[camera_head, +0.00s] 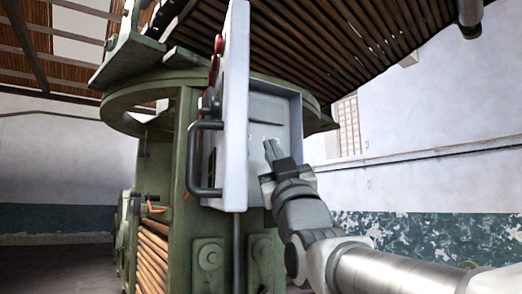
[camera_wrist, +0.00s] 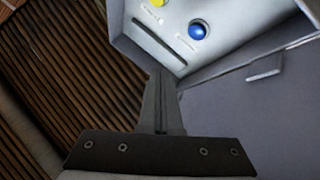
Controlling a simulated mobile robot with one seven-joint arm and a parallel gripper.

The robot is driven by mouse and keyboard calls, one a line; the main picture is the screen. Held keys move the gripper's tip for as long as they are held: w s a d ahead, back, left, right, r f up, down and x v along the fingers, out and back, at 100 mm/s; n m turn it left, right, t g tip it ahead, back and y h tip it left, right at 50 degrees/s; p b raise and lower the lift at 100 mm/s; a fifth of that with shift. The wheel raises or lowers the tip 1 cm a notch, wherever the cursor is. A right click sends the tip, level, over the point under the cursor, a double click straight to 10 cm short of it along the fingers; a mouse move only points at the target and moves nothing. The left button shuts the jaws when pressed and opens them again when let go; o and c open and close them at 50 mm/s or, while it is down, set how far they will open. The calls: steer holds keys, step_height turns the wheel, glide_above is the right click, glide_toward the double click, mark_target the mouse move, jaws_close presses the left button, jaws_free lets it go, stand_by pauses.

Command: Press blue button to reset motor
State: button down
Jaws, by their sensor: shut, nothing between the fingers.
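The blue button (camera_wrist: 198,30) is a round dome on the pale face of a control box, seen at the top of the wrist view. My gripper (camera_wrist: 161,76) is shut and empty. Its fingertips show below and left of the blue button in the wrist view, near a dark slot in the panel. In the head view, my gripper (camera_head: 268,144) reaches into the open grey control box (camera_head: 268,100). The blue button cannot be made out there. Whether the fingertips touch the panel cannot be told.
A yellow button (camera_wrist: 157,3) sits left of the blue one. The box's pale door (camera_head: 235,115) stands open to the left, with red parts (camera_head: 214,68) and a dark handle (camera_head: 192,160). A green machine frame (camera_head: 180,180) stands behind it.

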steer(key=shift+w+a+p, duration=0.3)
steer(key=shift+w+a, duration=0.3)
steer(key=shift+w, duration=0.3)
steer(key=shift+w+a+p, duration=0.25)
steer(key=shift+w+a, duration=0.35)
steer(key=shift+w, duration=0.25)
steer(key=shift+w+a+p, duration=0.3)
steer(key=shift+w+a, duration=0.3)
steer(key=shift+w, duration=0.3)
steer(key=shift+w, duration=0.1)
steer(key=shift+w+a+b, duration=0.25)
steer(key=shift+b, duration=0.05)
steer(key=shift+w+a, duration=0.25)
steer(key=shift+w, duration=0.2)
stand_by(0.7)
steer(key=shift+s, duration=0.1)
steer(key=shift+s+d+b, duration=0.5)
steer(key=shift+s+b, duration=0.15)
steer(key=shift+b, duration=0.25)
